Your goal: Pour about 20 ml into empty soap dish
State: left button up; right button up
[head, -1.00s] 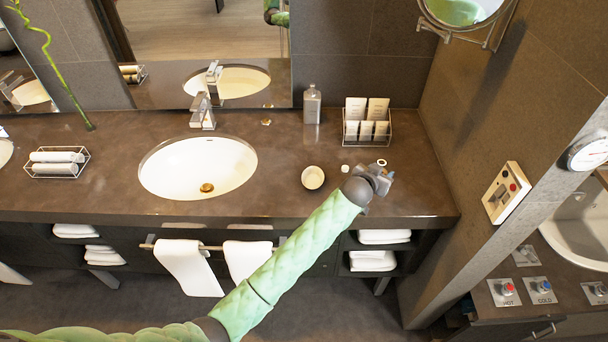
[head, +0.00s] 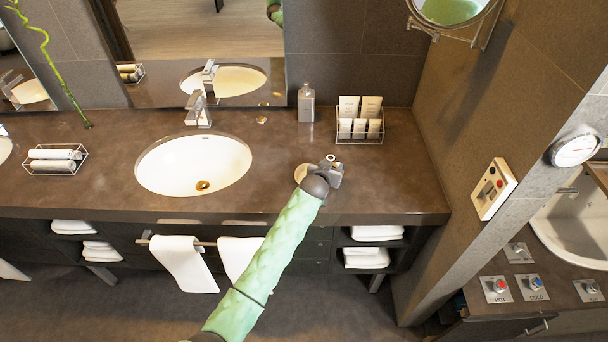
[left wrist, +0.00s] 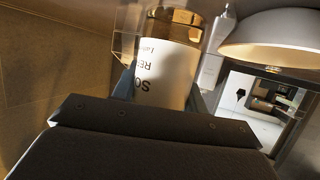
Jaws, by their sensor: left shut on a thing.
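My left gripper (head: 333,170) is shut on a small white container (left wrist: 168,70) with dark lettering and a shiny gold band. The lettering appears upside down in the left wrist view. In the head view only a pale ring-like rim (head: 331,157) of it shows beyond the jaws, above the counter. The round cream soap dish (head: 300,172) stands on the counter just left of the gripper, partly hidden by my wrist. I cannot see inside the dish or whether anything flows. My right gripper is not in view.
A grey bottle (head: 306,103) and a wire rack of packets (head: 361,127) stand behind the gripper. The sink (head: 194,165) is to the left, with its faucet (head: 198,110). The counter (head: 400,180) is clear to the right.

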pick_arm(q)
jog(key=shift+r, duration=0.1)
jog(key=shift+a+h, duration=0.1)
jog(key=shift+h, duration=0.2)
